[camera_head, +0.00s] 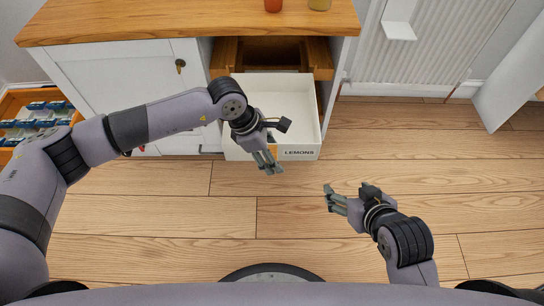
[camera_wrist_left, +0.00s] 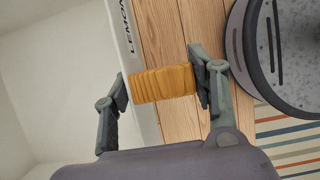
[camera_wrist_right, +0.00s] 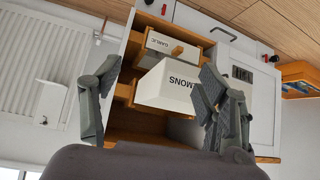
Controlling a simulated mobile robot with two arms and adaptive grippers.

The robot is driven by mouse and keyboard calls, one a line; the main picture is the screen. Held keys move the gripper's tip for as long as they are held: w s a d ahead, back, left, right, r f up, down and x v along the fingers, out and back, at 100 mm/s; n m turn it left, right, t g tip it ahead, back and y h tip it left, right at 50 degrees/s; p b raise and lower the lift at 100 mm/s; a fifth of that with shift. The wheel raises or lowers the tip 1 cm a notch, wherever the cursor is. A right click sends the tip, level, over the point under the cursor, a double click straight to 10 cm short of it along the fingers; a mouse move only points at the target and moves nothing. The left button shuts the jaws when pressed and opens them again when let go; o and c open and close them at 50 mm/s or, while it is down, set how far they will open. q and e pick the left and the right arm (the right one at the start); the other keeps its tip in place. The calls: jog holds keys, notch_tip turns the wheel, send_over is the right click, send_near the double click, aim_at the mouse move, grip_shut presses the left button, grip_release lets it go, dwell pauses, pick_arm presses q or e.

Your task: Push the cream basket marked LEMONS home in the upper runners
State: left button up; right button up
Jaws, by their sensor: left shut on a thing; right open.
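The cream basket marked LEMONS (camera_head: 305,115) juts out of the cabinet toward me, with its open top up and looking empty. Its front label faces me. My left gripper (camera_head: 267,161) is at the basket's front and is shut on its orange-brown handle (camera_wrist_left: 163,83), which lies between the two fingers in the left wrist view. The upper runners (camera_head: 318,57) are brown wooden rails inside the cabinet bay behind the basket. The right wrist view shows the basket (camera_wrist_right: 170,88) upside down and well away. My right gripper (camera_head: 335,199) is open and empty above the floor, right of the basket.
A basket marked GARLIC (camera_wrist_right: 163,45) sits in the same cabinet, below the LEMONS basket. A white cabinet door (camera_head: 120,80) is left of the bay. A crate of blue packs (camera_head: 38,112) stands far left. The floor (camera_head: 430,165) to the right is clear.

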jog(key=shift+w+a+r+t, duration=0.25)
jog(key=shift+w+r+t, duration=0.25)
jog(key=shift+w, duration=0.15)
jog(key=shift+w+r, duration=0.2)
jog(key=shift+w, duration=0.05)
dwell(0.3)
jog(key=shift+w+a+r+t, duration=0.15)
jog(key=shift+w+r+t, duration=0.05)
jog(key=shift+r+t, duration=0.1)
jog(key=shift+w+a+b, duration=0.1)
jog(key=shift+b, duration=0.2)
dwell(0.4)
jog(key=shift+w+a+r+t+y, duration=0.15)
jog(key=shift+w+r+t+y, duration=0.15)
jog(key=shift+w+t, duration=0.1)
dwell(0.6)
jog(key=shift+w+a+r+t, duration=0.2)
jog(key=shift+w+r+t, duration=0.2)
jog(key=shift+r, duration=0.15)
jog(key=shift+b, duration=0.3)
